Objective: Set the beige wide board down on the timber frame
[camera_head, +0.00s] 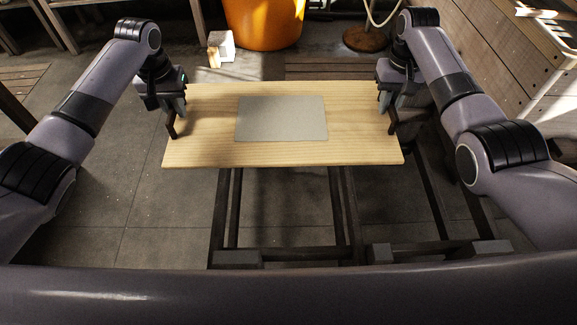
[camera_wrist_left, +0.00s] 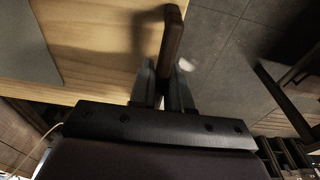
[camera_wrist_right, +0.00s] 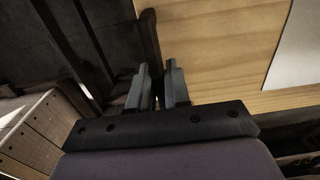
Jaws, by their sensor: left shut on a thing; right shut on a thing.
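The beige wide board (camera_head: 200,145) is a pale wooden plank, roughly level in the head view, with a grey rectangular sheet (camera_head: 282,118) on top. A dark handle (camera_head: 170,126) stands at its left end and another (camera_head: 393,123) at its right end. My left gripper (camera_head: 173,108) is shut on the left handle, which also shows in the left wrist view (camera_wrist_left: 172,42). My right gripper (camera_head: 387,103) is shut on the right handle (camera_wrist_right: 149,42). The dark timber frame (camera_head: 300,254) is below and in front of the board, partly hidden by it. I cannot tell whether they touch.
An orange tub (camera_head: 263,22) and a small white block (camera_head: 221,48) stand behind the board. A plank-sided wooden box (camera_head: 500,60) is at the right. Grey tiled floor (camera_head: 120,215) is open at the left.

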